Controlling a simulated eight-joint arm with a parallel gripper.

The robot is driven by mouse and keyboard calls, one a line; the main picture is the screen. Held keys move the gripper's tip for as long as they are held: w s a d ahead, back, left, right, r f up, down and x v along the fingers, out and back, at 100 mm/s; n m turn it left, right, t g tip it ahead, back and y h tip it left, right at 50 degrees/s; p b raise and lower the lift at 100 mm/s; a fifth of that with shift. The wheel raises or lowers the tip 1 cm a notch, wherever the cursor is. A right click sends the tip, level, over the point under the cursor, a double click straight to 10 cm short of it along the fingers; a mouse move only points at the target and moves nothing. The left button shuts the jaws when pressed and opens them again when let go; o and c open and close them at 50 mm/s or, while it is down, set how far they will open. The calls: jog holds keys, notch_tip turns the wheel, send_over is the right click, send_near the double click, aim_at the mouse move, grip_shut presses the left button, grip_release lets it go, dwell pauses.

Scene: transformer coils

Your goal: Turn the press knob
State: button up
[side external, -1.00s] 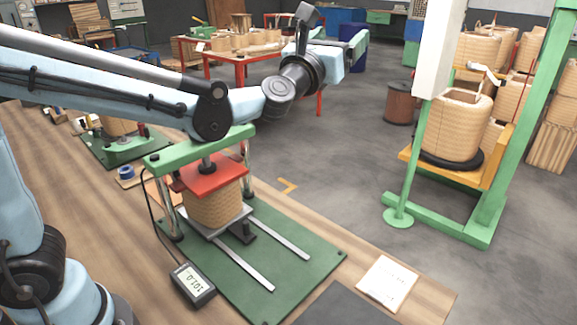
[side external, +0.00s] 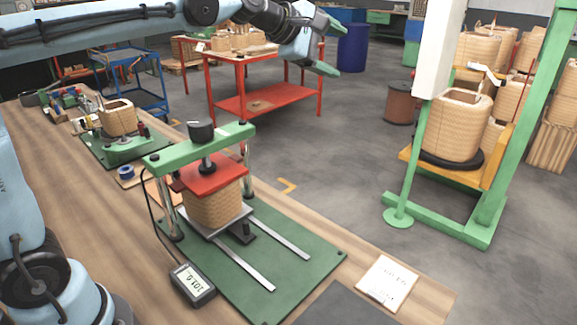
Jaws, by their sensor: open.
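The press (side external: 235,135) stands on a green base plate on the wooden bench, with a green crossbeam on metal posts. Its black round knob (side external: 201,131) sits on top of the crossbeam and is fully visible, with a light mark on its top. Under the beam a red plate (side external: 212,174) rests on a tan wound coil (side external: 214,206). A small digital display (side external: 192,283) lies at the front left, wired to the press. My gripper (side external: 333,47) is at the top of the view, its green-tipped fingers apart and empty, up and right of the knob, away from it.
A second green fixture with a coil (side external: 118,118) stands farther back on the bench. A paper sheet (side external: 387,281) lies at the bench's front right. A green frame (side external: 487,215) with a coil on an orange shelf stands at right. A red table (side external: 265,103) is behind.

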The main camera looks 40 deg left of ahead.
jog(key=s+a+f+m+g+y, duration=0.2)
jog(key=s+a+m+g, duration=0.35)
jog(key=s+a, duration=0.25)
jog(key=m+g+y, duration=0.1)
jog(key=m+g, duration=0.2)
jog(key=g, duration=0.4)
send_near(200, 122)
notch_tip(200, 122, down, 9)
jog(key=shift+a+f, duration=0.1)
jog(key=c, duration=1)
jog(key=shift+c, duration=0.2)
jog(key=shift+n, duration=0.25)
